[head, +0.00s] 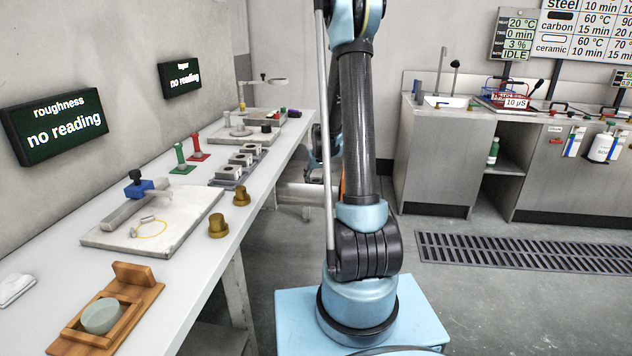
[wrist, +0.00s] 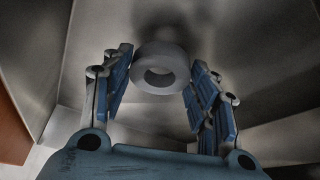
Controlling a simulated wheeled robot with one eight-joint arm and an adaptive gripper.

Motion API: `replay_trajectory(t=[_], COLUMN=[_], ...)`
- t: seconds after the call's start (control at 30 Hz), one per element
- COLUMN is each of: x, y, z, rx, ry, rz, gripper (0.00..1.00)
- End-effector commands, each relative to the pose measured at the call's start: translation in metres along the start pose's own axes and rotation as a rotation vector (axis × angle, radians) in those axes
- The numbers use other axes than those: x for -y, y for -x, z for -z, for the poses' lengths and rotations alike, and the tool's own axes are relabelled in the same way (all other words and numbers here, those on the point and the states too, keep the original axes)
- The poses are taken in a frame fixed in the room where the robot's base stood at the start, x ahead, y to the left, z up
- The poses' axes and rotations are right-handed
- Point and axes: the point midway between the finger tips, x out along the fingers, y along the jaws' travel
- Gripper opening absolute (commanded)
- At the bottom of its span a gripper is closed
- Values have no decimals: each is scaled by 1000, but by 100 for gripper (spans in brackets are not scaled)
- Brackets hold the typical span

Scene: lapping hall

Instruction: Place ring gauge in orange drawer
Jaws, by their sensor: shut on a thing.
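In the wrist view my gripper (wrist: 160,60) is shut on the grey ring gauge (wrist: 160,86), which sits between its fingertips with its round hole facing the camera. Around and beyond it are bare grey metal walls and a flat metal surface, which look like the inside of a drawer or cabinet. An orange-brown panel (wrist: 12,130) shows at the left edge, perhaps the orange drawer's front. Whether the ring touches the metal cannot be told. In the head view the gripper and ring are hidden behind my arm; a thin orange strip (head: 342,187) shows beside it.
A long white bench (head: 255,215) runs along the left wall, with a wooden holder (head: 135,303), brass pieces (head: 218,227) and a grey plate (head: 108,237) on it. A sink counter (head: 436,150) stands at the back right. A floor grate (head: 520,258) lies on open floor.

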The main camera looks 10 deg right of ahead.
Motion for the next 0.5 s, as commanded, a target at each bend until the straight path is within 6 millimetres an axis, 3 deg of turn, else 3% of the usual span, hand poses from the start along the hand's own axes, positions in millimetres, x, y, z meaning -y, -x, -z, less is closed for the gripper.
replay_trajectory(t=[0.5], x=[0], y=[-6], z=[-3], rx=[0], ry=[0], rz=[0], gripper=[24])
